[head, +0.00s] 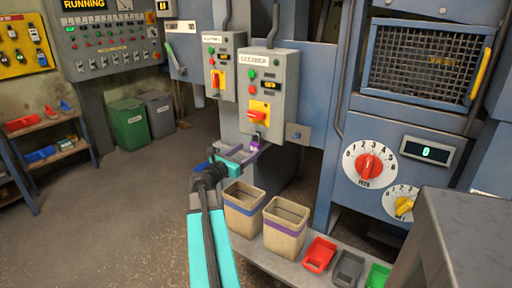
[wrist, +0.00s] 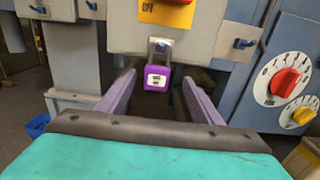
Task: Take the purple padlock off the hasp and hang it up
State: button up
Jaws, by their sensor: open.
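The purple padlock (wrist: 157,79) with a white label hangs upright by its grey shackle under the grey control box (wrist: 160,30) in the wrist view. In the head view, the padlock (head: 257,142) shows small below the box's red switch handle (head: 256,116) on its yellow plate. The hasp itself is hard to make out. My gripper (head: 253,149) is open, its two purple fingers pointing toward the padlock. In the wrist view the padlock appears between the fingertips, with a visible gap on each side. A yellow board (head: 22,62) with several padlocks hangs on the far left wall.
A second control box (head: 222,66) stands to the left. Two wooden bins (head: 284,228) and red, grey and green trays (head: 319,254) sit on a low shelf beneath. Shelves (head: 48,140) and a green bin (head: 128,124) stand left, with open floor between.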

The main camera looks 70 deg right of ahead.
aim_at(254, 144)
jog(key=shift+d, duration=0.1)
jog(key=shift+x, duration=2.5)
jog(key=shift+w+r, duration=0.1)
jog(key=shift+w, duration=0.05)
jog(key=c, duration=1.2)
jog(key=shift+r, duration=0.15)
